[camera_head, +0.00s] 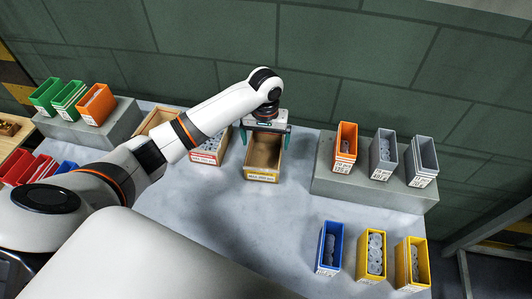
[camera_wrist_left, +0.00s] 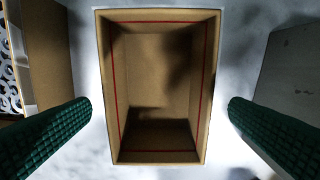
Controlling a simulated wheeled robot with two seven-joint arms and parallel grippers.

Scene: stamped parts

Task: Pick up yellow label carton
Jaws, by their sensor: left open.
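The yellow label carton (camera_head: 262,177) is an open brown cardboard box on the grey table, in the middle of the head view. In the left wrist view the carton (camera_wrist_left: 160,157) fills the centre; it looks empty, with a red line around its inner walls. My left gripper (camera_head: 267,138) is over the carton, pointing down. Its two green fingers are open; in the left wrist view the fingertips (camera_wrist_left: 160,106) are spread on either side of the carton, with gaps between them and its walls. My right gripper is not in view.
A red label carton (camera_head: 207,157) with grey parts stands close left of the yellow label one, and another brown carton (camera_head: 153,121) is further left. A grey block (camera_head: 325,180) with bins is to the right. Blue (camera_head: 328,248) and yellow bins stand at front right.

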